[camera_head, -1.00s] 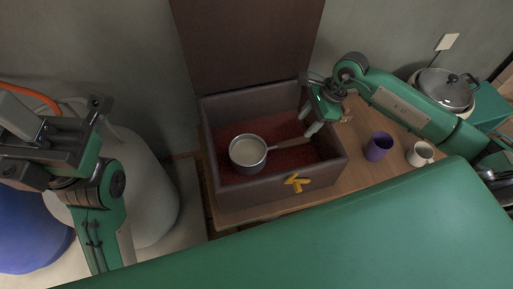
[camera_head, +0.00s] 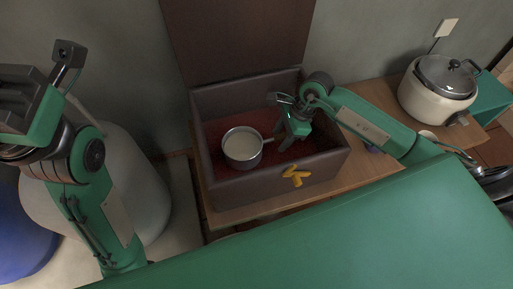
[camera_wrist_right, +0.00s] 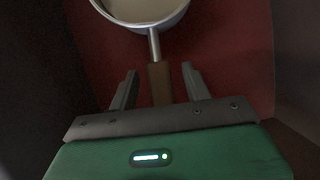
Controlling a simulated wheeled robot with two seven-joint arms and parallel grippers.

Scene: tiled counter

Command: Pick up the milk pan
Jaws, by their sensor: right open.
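The milk pan (camera_head: 242,147) is a small metal pan with a brown handle. It sits inside a dark open box (camera_head: 262,185) with a red lining, its handle pointing right. In the right wrist view the pan (camera_wrist_right: 140,8) is at the top, and its handle (camera_wrist_right: 159,82) runs down between the two open fingers. My right gripper (camera_head: 283,143) is over the box at the handle; it also shows in the right wrist view (camera_wrist_right: 157,88), with gaps on both sides of the handle. My left arm is at the left; its fingers are not clearly seen.
The box lid (camera_head: 238,45) stands open at the back. The box walls rise around the pan. A cream rice cooker (camera_head: 437,90) stands on the wooden counter at the right. A white cup (camera_head: 428,135) and a purple cup are mostly hidden behind my right arm.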

